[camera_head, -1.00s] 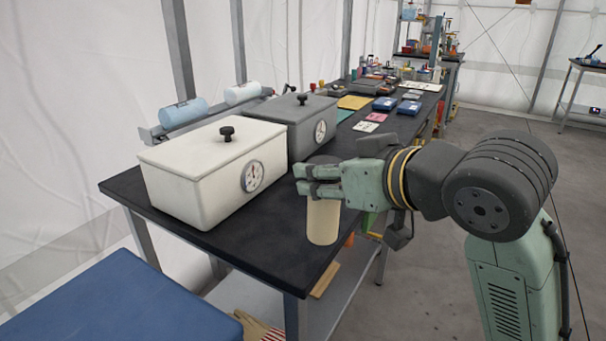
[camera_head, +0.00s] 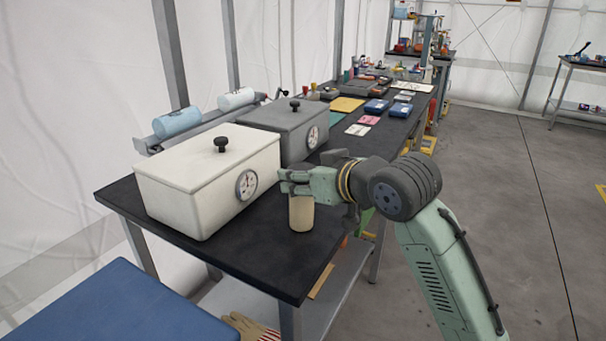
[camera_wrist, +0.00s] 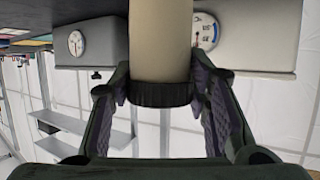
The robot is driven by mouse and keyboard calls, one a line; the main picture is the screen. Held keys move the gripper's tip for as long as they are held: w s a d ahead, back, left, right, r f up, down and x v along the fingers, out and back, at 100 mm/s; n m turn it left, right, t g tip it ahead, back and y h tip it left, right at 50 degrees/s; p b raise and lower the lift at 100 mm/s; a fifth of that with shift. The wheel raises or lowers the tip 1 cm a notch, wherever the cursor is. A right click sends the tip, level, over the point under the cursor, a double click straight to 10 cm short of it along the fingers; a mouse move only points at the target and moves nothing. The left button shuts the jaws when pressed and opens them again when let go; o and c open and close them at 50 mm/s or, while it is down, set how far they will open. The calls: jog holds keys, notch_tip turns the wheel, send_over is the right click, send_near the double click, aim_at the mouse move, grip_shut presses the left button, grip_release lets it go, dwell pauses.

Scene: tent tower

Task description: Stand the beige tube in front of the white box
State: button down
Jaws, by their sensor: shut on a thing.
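The beige tube (camera_head: 301,213) is upright in my gripper (camera_head: 287,181), over the black table top near its right edge. In the wrist view, which looks upside down, the tube (camera_wrist: 160,40) runs between the two fingers, and its dark ribbed cap (camera_wrist: 160,93) is at the finger level. My gripper is shut on the tube's upper part. The white box (camera_head: 205,190), with a black knob and a round dial, stands on the table left of the tube. A gap shows between the tube and the box's dial face. I cannot tell whether the tube's base touches the table.
A grey box (camera_head: 285,130) with a dial stands just behind the white box. The black table (camera_head: 255,255) has bare room in front of the white box. Blue cases (camera_head: 376,106) and cards lie farther back. A blue surface (camera_head: 120,305) is at the lower left.

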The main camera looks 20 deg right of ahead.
jog(key=shift+f, duration=0.1)
jog(key=shift+f, duration=0.15)
jog(key=c, duration=0.9)
grip_release()
jog(key=shift+o, duration=0.2)
jog(key=b+v, duration=0.2)
jog(key=v, duration=1)
jog(key=shift+r, duration=0.25)
